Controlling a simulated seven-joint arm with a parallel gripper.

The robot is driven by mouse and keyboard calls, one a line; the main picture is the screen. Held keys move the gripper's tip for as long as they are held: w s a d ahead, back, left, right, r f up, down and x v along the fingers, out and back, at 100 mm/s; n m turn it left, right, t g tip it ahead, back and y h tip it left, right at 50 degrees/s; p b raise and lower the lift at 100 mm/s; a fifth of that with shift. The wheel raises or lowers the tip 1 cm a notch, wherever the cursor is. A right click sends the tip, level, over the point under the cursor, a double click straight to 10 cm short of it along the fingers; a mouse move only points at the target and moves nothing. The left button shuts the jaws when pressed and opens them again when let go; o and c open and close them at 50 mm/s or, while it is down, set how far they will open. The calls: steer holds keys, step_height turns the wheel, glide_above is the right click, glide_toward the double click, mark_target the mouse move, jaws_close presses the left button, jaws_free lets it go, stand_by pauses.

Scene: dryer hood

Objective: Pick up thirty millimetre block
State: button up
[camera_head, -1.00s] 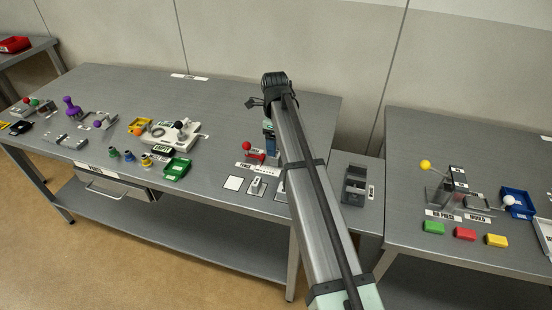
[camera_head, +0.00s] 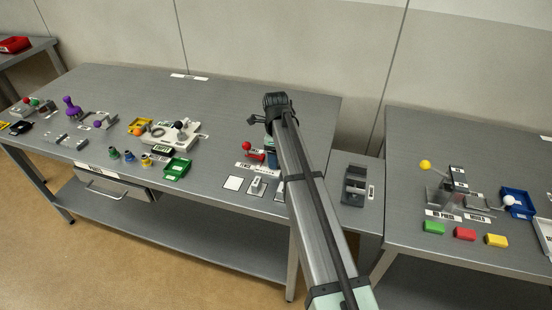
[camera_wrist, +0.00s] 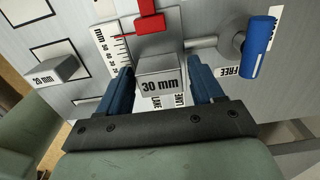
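The thirty millimetre block (camera_wrist: 161,82) is a grey block with a "30 mm" label. In the wrist view it lies between the two blue fingers of my gripper (camera_wrist: 162,78), one finger at each side. The fingers are apart; any gap to the block is too narrow to judge. In the head view my gripper (camera_head: 269,153) points down over the right part of the long table, and my arm hides the block there.
A red slide (camera_wrist: 150,18) sits just beyond the block, beside a millimetre scale (camera_wrist: 112,45). A blue-handled lever (camera_wrist: 258,46) is at right, near a "FREE" label. A 20 mm block (camera_wrist: 60,71) stands at left. An empty white square (camera_head: 233,183) shows in the head view.

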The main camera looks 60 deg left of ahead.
steer(key=c, duration=0.9)
steer(key=shift+r, duration=0.1)
